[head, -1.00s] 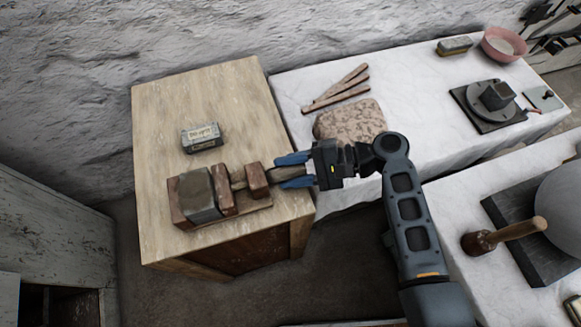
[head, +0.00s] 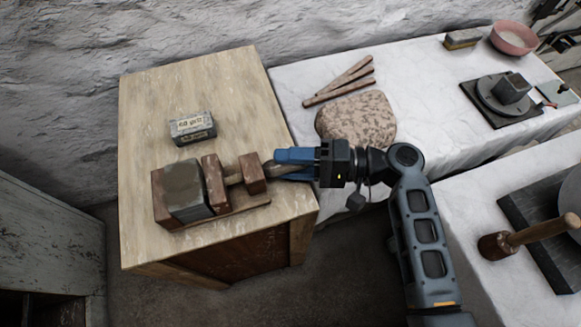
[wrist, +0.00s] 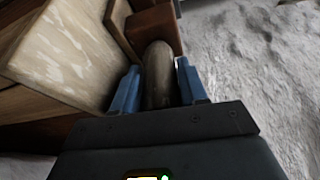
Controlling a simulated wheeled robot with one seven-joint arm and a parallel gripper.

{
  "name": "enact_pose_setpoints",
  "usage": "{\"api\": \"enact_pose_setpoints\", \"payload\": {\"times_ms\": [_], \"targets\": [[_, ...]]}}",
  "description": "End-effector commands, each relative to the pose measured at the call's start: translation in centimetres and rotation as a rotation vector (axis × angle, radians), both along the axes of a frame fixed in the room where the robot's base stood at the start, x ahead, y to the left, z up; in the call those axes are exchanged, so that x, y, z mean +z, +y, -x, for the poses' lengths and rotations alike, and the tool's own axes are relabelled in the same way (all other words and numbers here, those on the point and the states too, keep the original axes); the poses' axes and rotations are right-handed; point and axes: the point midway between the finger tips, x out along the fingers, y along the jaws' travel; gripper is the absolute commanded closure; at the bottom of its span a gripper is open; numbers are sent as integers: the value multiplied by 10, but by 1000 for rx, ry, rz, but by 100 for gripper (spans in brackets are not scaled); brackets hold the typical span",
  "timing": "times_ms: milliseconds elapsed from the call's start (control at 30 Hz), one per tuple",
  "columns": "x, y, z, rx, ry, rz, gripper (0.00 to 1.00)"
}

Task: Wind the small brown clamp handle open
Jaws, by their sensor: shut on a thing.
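The wooden clamp (head: 213,197) lies on the left bench with a grey block (head: 188,190) between its brown jaws. Its small brown handle (head: 272,169) sticks out to the right from the end block (head: 252,173). My gripper (head: 292,164) reaches in from the right, with its blue fingers shut on the handle. In the wrist view the rounded handle (wrist: 158,75) lies between the two blue fingers, with the brown end block (wrist: 153,32) just beyond it. The fingers hide part of the handle in the head view.
A labelled grey box (head: 192,127) stands on the wooden bench (head: 150,100) behind the clamp. A speckled stone slab (head: 356,122) and wooden strips (head: 340,85) lie on the white table (head: 420,80). A mallet (head: 520,238) lies on the near right table.

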Motion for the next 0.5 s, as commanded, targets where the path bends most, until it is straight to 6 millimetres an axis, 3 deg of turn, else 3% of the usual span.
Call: {"api": "enact_pose_setpoints", "payload": {"times_ms": [33,500], "targets": [[-6,-1,0,-3,-31,-9,88],[-2,-1,0,-2,-202,-58,88]]}}
